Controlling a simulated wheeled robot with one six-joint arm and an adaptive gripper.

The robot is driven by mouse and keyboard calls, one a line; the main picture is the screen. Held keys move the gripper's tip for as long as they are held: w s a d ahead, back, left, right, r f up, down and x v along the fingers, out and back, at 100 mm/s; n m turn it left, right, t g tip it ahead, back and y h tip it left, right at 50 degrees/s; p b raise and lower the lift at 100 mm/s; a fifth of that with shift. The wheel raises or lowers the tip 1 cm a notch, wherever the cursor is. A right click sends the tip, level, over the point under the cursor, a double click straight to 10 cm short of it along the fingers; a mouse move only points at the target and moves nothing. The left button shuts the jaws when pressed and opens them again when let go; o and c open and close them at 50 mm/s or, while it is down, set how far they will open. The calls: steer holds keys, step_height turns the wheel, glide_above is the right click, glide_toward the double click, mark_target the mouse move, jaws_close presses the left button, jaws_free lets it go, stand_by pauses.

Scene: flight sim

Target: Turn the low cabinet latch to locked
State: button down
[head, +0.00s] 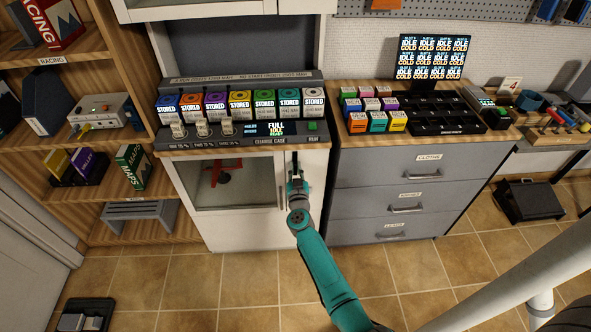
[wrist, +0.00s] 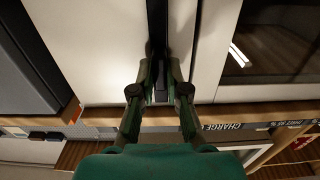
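The low white cabinet (head: 248,225) stands under the charge case, with a glass door (head: 230,182) on its left and a narrow white panel on its right. My gripper (head: 295,178) is at the cabinet front, just right of the glass door. In the wrist view its two fingers (wrist: 160,70) lie on either side of the dark bar. I cannot tell whether they touch it, nor which way the latch is turned.
The charge case (head: 240,130) with several coloured packs sits on the counter directly above. Grey drawers (head: 390,200) with handles stand close on the right. Wooden shelves (head: 105,190) are on the left. Tiled floor (head: 190,290) in front is mostly clear.

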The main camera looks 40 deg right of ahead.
steer(key=shift+m, duration=0.3)
steer(key=m, duration=0.8)
steer(key=shift+s+d+f+m, duration=0.1)
steer(key=shift+m, duration=0.3)
steer(key=shift+f+m, duration=0.15)
steer(key=shift+m, duration=4.15)
steer(key=c, duration=1.2)
jaws_free()
steer(key=shift+o, duration=0.2)
